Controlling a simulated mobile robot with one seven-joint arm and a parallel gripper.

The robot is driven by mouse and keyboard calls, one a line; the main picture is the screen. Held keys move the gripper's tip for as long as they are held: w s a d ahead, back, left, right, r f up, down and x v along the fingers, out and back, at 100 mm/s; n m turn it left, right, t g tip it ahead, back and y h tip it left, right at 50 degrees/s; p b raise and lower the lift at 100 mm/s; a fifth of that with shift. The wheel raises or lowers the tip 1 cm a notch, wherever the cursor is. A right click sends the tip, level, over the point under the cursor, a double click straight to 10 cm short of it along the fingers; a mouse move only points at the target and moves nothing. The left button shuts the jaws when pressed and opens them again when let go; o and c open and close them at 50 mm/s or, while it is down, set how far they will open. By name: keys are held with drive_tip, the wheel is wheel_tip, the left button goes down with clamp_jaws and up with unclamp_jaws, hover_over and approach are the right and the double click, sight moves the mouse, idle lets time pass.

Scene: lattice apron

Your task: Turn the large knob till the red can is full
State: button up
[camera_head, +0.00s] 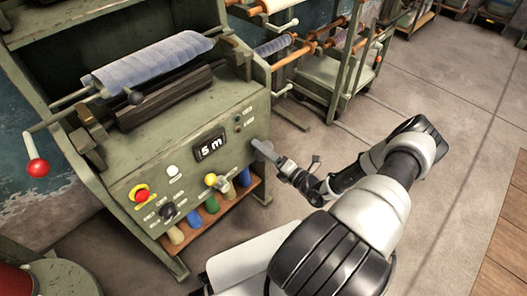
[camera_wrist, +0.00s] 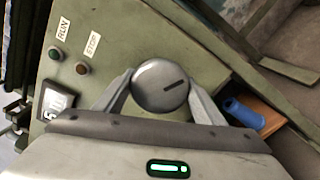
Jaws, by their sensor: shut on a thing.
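The large round grey knob (camera_wrist: 161,86), with a dark pointer line, is on the green machine's front panel in the wrist view. My gripper (camera_wrist: 160,95) is shut on it, one finger on each side. In the head view my gripper (camera_head: 265,151) is at the panel's right end and mostly hides the knob. The display (camera_head: 210,146) reads "5 m"; it shows in part in the wrist view (camera_wrist: 57,100). A round red thing (camera_head: 14,280) is cut off at the lower left; I cannot tell whether it is a can, or its fill.
The panel also bears a red stop button (camera_head: 141,194), a yellow knob (camera_head: 211,180), a white button (camera_head: 172,170) and a dark knob (camera_head: 167,210). Coloured spools (camera_head: 209,203) stand on a shelf below. A red-ended crank (camera_head: 38,168) juts out left. Open floor lies right.

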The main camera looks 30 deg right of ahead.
drive_tip(key=m, duration=0.6)
drive_tip(key=shift+s+b, duration=0.1)
drive_tip(key=shift+b, duration=0.25)
drive_tip(key=shift+m, duration=0.3)
drive_tip(key=o, duration=1.1)
drive_tip(key=shift+c, duration=0.2)
drive_tip(key=p+v, duration=0.2)
drive_tip(key=v, duration=1.5)
drive_tip(key=shift+s, duration=0.15)
drive_tip(key=shift+r, duration=0.1)
